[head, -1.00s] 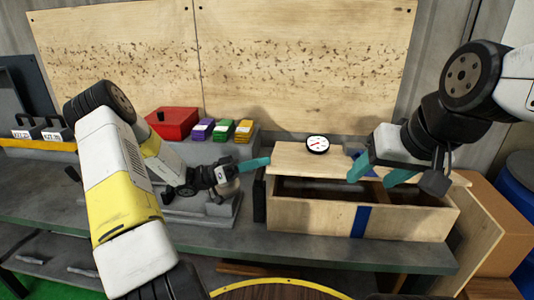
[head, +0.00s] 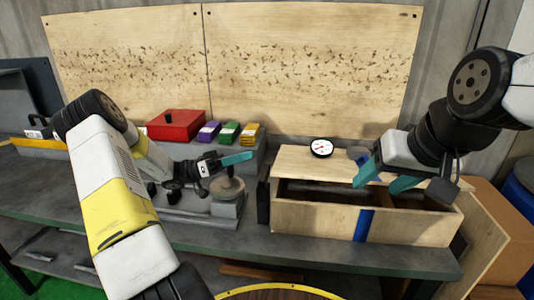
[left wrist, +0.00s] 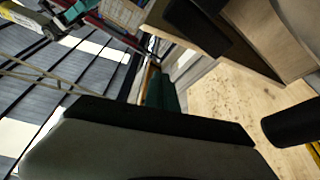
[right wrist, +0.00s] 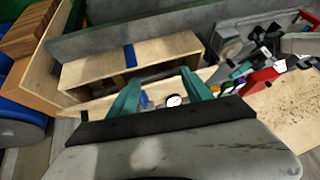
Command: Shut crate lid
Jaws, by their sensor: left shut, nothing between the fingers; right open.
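The plywood crate (head: 310,219) stands on the bench at right, with a blue stripe on its front wall. Its lid (head: 291,161) lies toward the back, leaving a dark gap along the front. A round white dial (head: 321,147) rests on the lid. My right gripper (head: 385,181) is open over the gap and lid at the right half; whether it touches the lid I cannot tell. The crate also shows in the right wrist view (right wrist: 95,74), beyond the spread fingers (right wrist: 160,92). My left gripper (head: 238,159) is shut and empty, left of the crate.
A grey fixture with a round disc (head: 227,187) sits below my left gripper. A red box (head: 176,125) and purple, green and yellow boxes (head: 229,131) stand behind it. A brown carton (head: 499,222) and blue barrel (head: 520,185) are at right. A plywood board closes the back.

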